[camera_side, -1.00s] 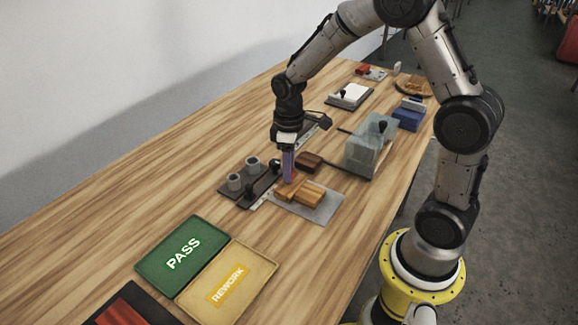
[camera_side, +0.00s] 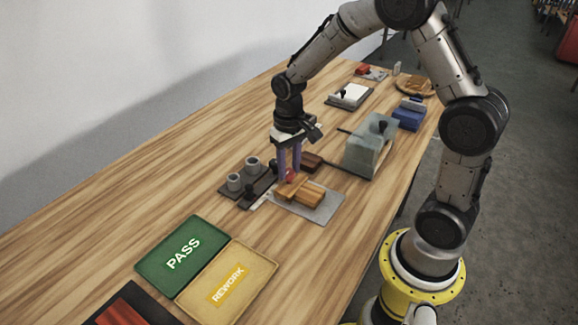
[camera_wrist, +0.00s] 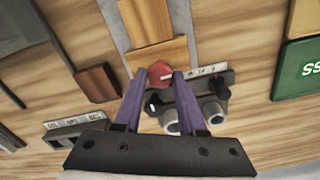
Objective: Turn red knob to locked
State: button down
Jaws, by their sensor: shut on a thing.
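The red knob (camera_wrist: 160,74) is round with a pale pointer line on its face, which points to the right in the wrist view. It sits at the end of a wooden block (camera_wrist: 157,52) on a grey plate. My gripper (camera_wrist: 158,80) has its two purple fingers on either side of the knob, shut on it. In the side view the knob (camera_side: 290,176) shows as a small red spot beside the fingers of my gripper (camera_side: 288,180), partly hidden. Lettering for the knob's positions is not readable.
A dark fixture with grey cups (camera_side: 234,182) stands left of the knob. A brown block (camera_side: 311,161) and a grey translucent box (camera_side: 370,147) stand behind right. The green PASS tray (camera_side: 183,222) and yellow REWORK tray (camera_side: 262,258) lie in front.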

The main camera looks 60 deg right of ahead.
aim_at(289, 171)
jog(key=shift+r, duration=0.1)
dwell(0.5)
jog(key=shift+c, duration=2.4)
grip_release()
notch_tip(289, 171, up, 14)
